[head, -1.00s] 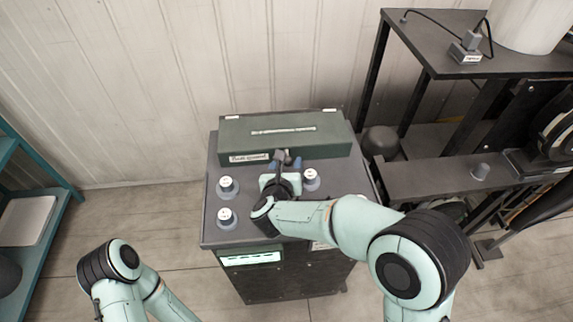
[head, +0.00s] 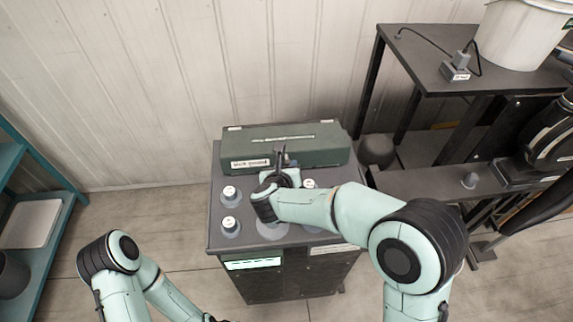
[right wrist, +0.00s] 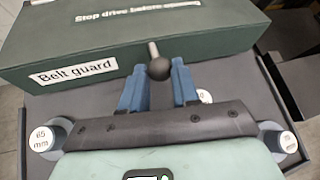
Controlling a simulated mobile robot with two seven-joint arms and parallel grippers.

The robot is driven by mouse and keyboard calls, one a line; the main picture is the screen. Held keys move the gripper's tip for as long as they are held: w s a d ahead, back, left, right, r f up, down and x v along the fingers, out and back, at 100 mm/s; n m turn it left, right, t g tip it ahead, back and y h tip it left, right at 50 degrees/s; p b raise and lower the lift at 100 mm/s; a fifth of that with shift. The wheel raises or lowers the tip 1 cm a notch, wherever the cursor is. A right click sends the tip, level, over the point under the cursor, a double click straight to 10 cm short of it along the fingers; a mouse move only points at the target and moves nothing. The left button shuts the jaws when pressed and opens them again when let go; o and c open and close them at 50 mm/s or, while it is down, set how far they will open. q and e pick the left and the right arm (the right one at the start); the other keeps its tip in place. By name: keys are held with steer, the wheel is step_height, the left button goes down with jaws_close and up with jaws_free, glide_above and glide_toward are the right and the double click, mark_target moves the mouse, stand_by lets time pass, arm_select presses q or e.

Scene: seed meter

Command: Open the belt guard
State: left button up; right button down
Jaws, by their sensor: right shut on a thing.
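The belt guard is a long dark green box (head: 325,157) at the back of the grey cabinet top. It also shows in the right wrist view (right wrist: 210,58), with a white "Belt guard" label on its front and warning text on top. It looks closed. A dark ball knob (right wrist: 159,68) on a light stem sticks out of its front. My right gripper (right wrist: 158,72) is at the front of the guard, its blue fingers shut on the knob, one on each side. In the head view my right gripper (head: 279,152) is partly hidden by its wrist. My left gripper is out of view.
Several grey pegs with white labelled tops, such as this one (head: 230,226), stand on the cabinet top (head: 222,243) around my right wrist. A black bench (head: 440,180) and a dark table with a white bucket (head: 515,35) stand to the right. A teal shelf (head: 50,235) is at left.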

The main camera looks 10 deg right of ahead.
steer(key=r+g+p, duration=0.1)
steer(key=r+p, duration=0.1)
steer(key=w+r+g+p, duration=0.1)
steer(key=r, duration=0.1)
steer(key=w+r+g+p, duration=0.1)
steer(key=r+p, duration=0.1)
steer(key=shift+w+r+p, duration=0.15)
steer(key=shift+p, duration=0.15)
steer(key=shift+w+r+n+g, duration=0.15)
steer(key=shift+r+n+g, duration=0.15)
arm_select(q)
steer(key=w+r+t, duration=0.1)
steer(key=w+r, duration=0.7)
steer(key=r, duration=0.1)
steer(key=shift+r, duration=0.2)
arm_select(e)
steer(key=shift+w+r+g, duration=0.35)
steer(key=shift+r+g, duration=0.25)
steer(key=shift+r, duration=0.1)
